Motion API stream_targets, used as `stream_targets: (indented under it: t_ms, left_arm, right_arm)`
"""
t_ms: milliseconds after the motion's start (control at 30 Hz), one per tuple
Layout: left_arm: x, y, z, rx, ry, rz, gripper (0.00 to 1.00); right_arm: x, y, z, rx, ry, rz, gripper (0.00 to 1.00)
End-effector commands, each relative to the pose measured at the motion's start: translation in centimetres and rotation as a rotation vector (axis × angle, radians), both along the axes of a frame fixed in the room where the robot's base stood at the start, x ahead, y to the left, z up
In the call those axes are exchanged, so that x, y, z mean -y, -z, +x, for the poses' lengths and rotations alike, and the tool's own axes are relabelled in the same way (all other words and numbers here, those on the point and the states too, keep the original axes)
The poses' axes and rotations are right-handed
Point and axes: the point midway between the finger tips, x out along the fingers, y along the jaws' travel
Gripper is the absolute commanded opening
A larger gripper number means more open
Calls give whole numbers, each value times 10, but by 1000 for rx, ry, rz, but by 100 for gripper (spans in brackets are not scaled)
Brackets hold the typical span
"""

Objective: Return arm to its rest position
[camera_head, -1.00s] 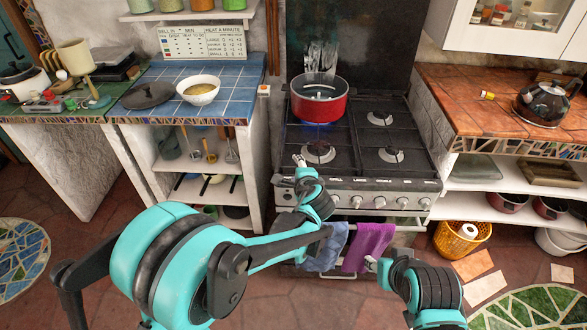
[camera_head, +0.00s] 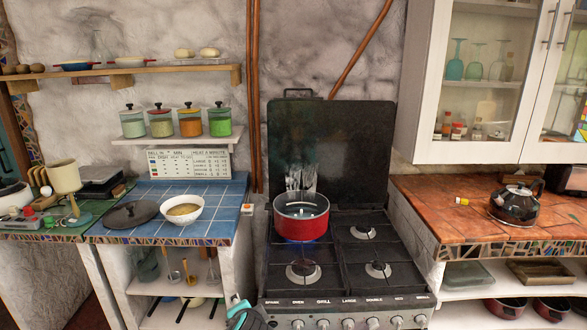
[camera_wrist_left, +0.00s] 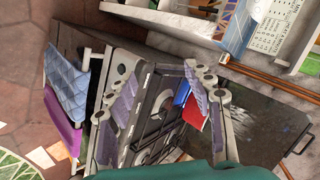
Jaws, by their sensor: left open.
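My left gripper (camera_head: 238,302) shows only in part at the bottom edge of the head view, in front of the stove's left front corner. In the left wrist view my left gripper (camera_wrist_left: 158,72) is open, with its two grey fingers apart and nothing held between them. The stove (camera_wrist_left: 155,112) lies beyond the fingers in that view. Most of my left arm is below the head view. My right arm and gripper are in neither current view.
A red pot (camera_head: 301,222) stands on the stove's back left burner, with a blue glow under it. A white bowl (camera_head: 182,215) and a dark lid (camera_head: 130,214) sit on the blue-tiled counter (camera_head: 215,195). A dark kettle (camera_head: 515,205) stands on the right counter (camera_head: 435,205).

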Motion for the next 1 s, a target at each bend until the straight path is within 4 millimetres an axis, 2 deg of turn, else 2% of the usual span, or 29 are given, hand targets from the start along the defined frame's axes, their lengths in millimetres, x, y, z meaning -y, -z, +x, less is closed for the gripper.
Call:
stream_targets:
  t_ms: [33, 100, 300, 400, 500, 667, 1000]
  left_arm:
    - [-15, -3, -23, -13, -62, -81, 52]
    - [-29, -5, -53, -30, -148, -199, 52]
    - [-51, 3, -137, -69, -391, -524, 52]
    - [-53, 10, -169, -83, -488, -657, 52]
    - [-52, 15, -190, -91, -557, -751, 52]
    - [-49, 20, -204, -99, -608, -822, 52]
    - [-49, 20, -204, -99, -611, -827, 52]
  right_arm:
    - [0, 0, 0, 0, 0, 0, 40]
    - [0, 0, 0, 0, 0, 0, 40]
    - [0, 0, 0, 0, 0, 0, 40]
    - [0, 0, 0, 0, 0, 0, 40]
    - [0, 0, 0, 0, 0, 0, 40]
    - [0, 0, 0, 0, 0, 0, 40]
    - [0, 0, 0, 0, 0, 0, 40]
